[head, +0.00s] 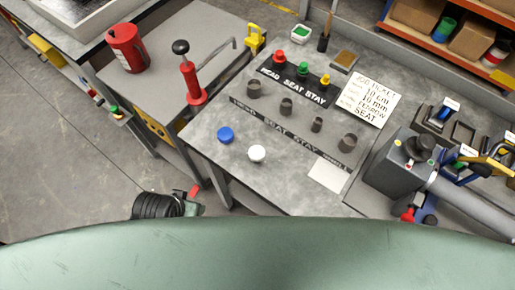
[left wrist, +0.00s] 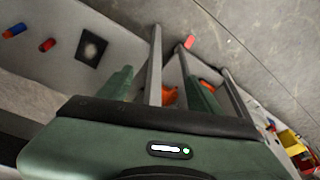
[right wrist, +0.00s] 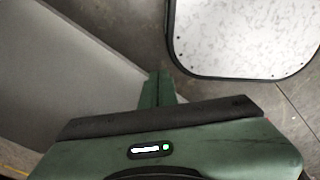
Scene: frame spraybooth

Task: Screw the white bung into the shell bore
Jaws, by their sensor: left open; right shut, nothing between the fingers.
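The white bung (head: 257,153) stands on the grey worktable (head: 215,160) in the head view, just right of a blue bung (head: 225,135). A grey cylinder (head: 470,208), which may be the shell, lies beside a dark grey block (head: 398,165) at the right; I cannot make out its bore. My left gripper (left wrist: 160,92) is open in the left wrist view, with nothing between its fingers. My right gripper (right wrist: 157,88) is shut and empty in the right wrist view. Neither gripper is at the bung.
Several dark ring-shaped holders (head: 286,106) stand behind the bungs, with red, green and yellow knobs (head: 303,68) beyond. A job ticket (head: 370,97) and a blank pale sheet (head: 328,174) lie on the table. A red lever tool (head: 192,82) stands at the left.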

